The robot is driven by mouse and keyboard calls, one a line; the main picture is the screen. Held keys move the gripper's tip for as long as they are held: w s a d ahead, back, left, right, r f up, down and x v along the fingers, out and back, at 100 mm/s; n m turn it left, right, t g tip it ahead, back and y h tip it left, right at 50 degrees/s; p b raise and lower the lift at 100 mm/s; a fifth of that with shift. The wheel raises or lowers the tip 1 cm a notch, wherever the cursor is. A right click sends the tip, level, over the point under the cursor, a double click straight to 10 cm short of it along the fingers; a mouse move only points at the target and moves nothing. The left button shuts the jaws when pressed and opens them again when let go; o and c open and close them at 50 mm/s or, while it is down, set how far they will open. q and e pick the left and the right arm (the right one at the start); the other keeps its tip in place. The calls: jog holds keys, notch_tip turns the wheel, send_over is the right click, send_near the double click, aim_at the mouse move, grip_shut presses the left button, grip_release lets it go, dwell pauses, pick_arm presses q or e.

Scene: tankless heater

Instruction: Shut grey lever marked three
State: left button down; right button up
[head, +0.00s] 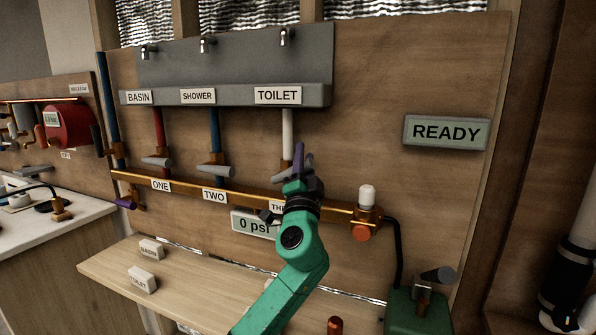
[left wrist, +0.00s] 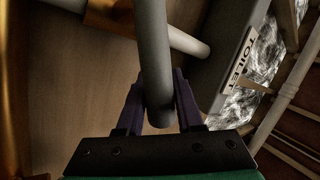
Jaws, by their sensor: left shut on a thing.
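The grey lever marked three (left wrist: 153,50) shows as a long grey bar in the left wrist view. It lies between the two purple fingers of my left gripper (left wrist: 158,88), which is shut on it. In the head view my left gripper (head: 299,163) is at the foot of the white toilet pipe (head: 288,132) and hides most of this lever. The label three (head: 277,207) is partly covered by my green wrist; only its first letters show. My right gripper is not in view.
Grey levers one (head: 157,162) and two (head: 213,171) sit to the left along the copper pipe (head: 240,196). A gauge (head: 252,224) reads 0 psi. A sign (head: 446,132) reads READY. A wooden shelf (head: 195,285) with white label blocks lies below.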

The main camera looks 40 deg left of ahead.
pick_arm(q)
jog(key=shift+w+d+f+m+t+h+b, duration=0.1)
jog(key=shift+d+f+m+t+h+b, duration=0.15)
jog(key=shift+f+m+t+h+b, duration=1.05)
jog(key=shift+w+d+r+m+t+h+b, duration=0.2)
jog(key=shift+m+h, duration=0.65)
jog(key=shift+m, duration=1.25)
jog(key=shift+d+f+m+t+h+b, duration=0.3)
jog(key=shift+f+m+t+h+b, duration=0.55)
jog(key=shift+m, duration=0.85)
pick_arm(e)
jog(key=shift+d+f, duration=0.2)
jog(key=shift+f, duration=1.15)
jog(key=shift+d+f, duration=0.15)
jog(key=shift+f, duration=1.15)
pick_arm(q)
jog(key=shift+r+h, duration=0.15)
jog(key=shift+h, duration=0.25)
jog(key=c, duration=0.6)
grip_release()
jog(key=shift+o, duration=0.2)
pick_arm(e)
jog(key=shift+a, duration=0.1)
